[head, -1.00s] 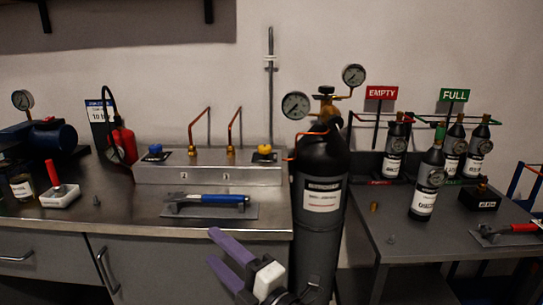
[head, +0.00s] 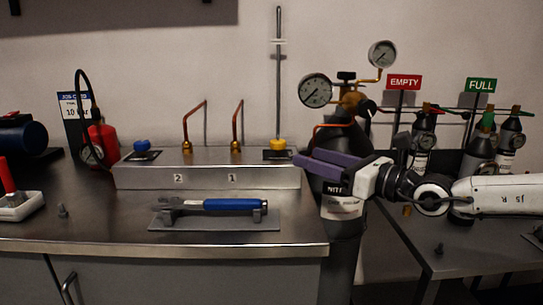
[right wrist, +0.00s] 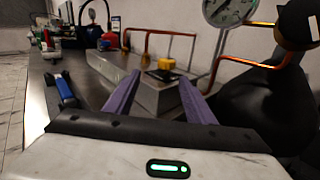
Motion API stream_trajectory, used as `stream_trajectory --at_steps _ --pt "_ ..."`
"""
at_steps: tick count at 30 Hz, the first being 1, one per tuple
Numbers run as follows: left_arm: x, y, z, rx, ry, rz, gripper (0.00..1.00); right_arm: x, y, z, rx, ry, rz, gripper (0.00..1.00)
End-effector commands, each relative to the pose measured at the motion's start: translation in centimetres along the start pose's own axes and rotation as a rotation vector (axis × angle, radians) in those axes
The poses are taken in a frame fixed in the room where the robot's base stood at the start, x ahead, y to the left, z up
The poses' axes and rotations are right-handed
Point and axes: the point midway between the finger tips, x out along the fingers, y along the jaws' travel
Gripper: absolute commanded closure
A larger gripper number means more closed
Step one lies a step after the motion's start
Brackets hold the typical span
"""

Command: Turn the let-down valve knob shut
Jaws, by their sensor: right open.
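A steel manifold block (head: 205,178) stands at the back of the bench. A yellow knob (head: 278,143) sits on its right end and a blue knob (head: 142,145) on its left; I cannot read which is the let-down valve. My right gripper (head: 306,158), with purple fingers, is open and points left, just right of the yellow knob. In the right wrist view, the yellow knob (right wrist: 167,62) shows ahead between the open fingertips (right wrist: 159,77), apparently beyond them and untouched. My left gripper is not in view.
A black cylinder (head: 340,235) with gauges (head: 316,90) stands behind my right gripper. A blue-handled tool (head: 235,204) lies on a grey mat (head: 215,222) before the manifold. Two copper pipes (head: 237,125) rise from the block. Bottles (head: 480,150) stand at the right.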

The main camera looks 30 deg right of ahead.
Motion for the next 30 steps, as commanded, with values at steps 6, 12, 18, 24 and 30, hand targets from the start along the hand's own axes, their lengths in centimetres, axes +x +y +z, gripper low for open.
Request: stream_trajectory --at_steps 6,12,18,24,30 --pt "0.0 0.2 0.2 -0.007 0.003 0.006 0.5 -0.3 -1.0 0.3 -0.052 0.014 -0.022 0.5" --pt "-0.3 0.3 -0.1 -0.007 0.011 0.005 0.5 1.5 -1.0 0.2 -0.047 0.013 -0.022 0.5" --pt "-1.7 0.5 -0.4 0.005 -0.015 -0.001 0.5 3.1 -1.3 1.0 -0.044 0.008 -0.028 0.5" --pt "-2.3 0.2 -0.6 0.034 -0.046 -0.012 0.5 4.6 -1.1 0.9 -0.04 0.009 -0.022 0.5" --pt "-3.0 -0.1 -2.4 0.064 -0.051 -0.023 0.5 6.8 -1.2 1.1 -0.042 0.007 -0.024 0.5"
